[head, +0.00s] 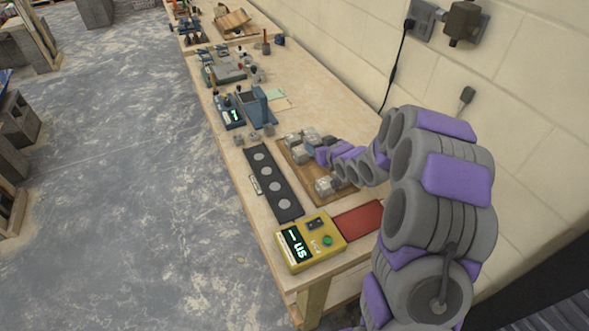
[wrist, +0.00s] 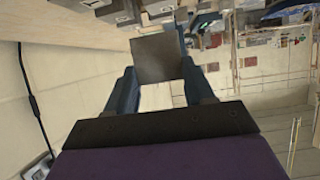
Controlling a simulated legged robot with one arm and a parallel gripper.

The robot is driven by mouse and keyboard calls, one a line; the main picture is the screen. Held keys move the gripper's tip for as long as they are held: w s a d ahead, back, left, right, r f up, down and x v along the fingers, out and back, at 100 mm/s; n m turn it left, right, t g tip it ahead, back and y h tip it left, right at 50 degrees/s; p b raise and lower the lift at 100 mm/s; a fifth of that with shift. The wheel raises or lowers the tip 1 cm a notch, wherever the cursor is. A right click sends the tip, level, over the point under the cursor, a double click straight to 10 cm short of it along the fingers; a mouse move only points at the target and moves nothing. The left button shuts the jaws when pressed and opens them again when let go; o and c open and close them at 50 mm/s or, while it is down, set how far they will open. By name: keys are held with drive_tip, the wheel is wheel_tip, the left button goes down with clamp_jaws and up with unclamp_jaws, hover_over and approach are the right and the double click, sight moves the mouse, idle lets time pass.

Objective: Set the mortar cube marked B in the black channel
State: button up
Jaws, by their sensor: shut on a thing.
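My gripper (head: 309,151) is over the wooden board (head: 285,161) in the head view. In the wrist view its two blue fingers are shut on a plain grey cube (wrist: 158,58). No letter can be read on the face that shows, so I cannot tell if it is cube B. Several pale grey mortar cubes (head: 327,185) sit on the board, their marks too small to read. The black channel (head: 280,197) lies left of the board, a long dark strip with several pale round spots. I see no cube in it.
A yellow box with a lit display (head: 310,242) stands at the channel's near end, beside a red mat (head: 358,220). A blue device (head: 258,106) and small grey blocks (head: 253,137) stand beyond the far end. The wall is close on the right.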

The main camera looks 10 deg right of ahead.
wheel_tip(320, 180, down, 7)
drive_tip(key=shift+r+b, duration=0.1)
drive_tip(key=shift+b, duration=0.9)
drive_tip(key=shift+a+f+b, duration=0.2)
drive_tip(key=shift+f+b, duration=0.35)
drive_tip(key=shift+f, duration=1.3)
drive_tip(key=shift+r, duration=0.1)
drive_tip(key=o, duration=1.2)
drive_tip(key=shift+o, duration=0.2)
